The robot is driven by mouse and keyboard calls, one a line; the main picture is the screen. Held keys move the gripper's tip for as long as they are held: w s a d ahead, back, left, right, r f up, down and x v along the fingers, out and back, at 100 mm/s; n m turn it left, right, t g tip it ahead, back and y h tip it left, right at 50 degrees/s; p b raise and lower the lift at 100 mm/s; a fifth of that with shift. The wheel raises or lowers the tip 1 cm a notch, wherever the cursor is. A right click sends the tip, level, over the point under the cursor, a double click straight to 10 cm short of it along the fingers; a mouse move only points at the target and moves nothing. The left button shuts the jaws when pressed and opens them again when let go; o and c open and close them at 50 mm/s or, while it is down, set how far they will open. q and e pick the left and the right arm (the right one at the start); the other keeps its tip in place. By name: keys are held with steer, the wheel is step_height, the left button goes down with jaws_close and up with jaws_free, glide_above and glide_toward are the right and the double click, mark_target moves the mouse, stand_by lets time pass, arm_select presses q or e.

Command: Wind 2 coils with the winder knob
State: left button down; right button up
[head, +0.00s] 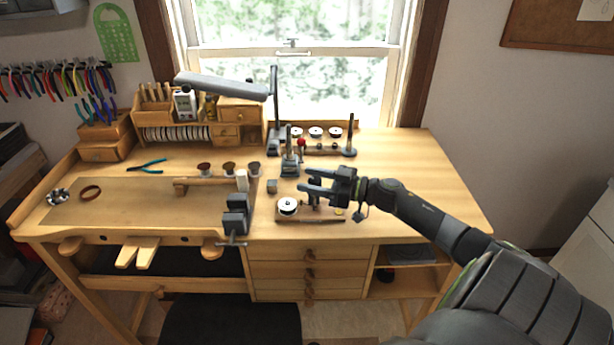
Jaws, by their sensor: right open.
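My right gripper (306,181) reaches in from the right over the bench, fingers pointing left. It is open, with nothing seen between its fingers. A small wooden board with a white spool (288,206) lies just below it in the picture, partly hidden by the gripper. A dark upright metal device (289,165) stands just beyond the fingertips. A red ball knob (301,142) shows beside its top; I cannot tell which part it belongs to. Which knob is the winder's is too small to tell. My left gripper is not in view.
A rack with several white spools (316,132) stands at the back. A dark vise (236,214) is at the front edge, with a lamp (223,85) overhead. Pliers (147,166) lie at left. The bench's right side (420,165) is clear.

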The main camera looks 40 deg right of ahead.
steer(key=shift+w+a, duration=0.4)
steer(key=shift+w, duration=0.2)
steer(key=shift+c, duration=0.2)
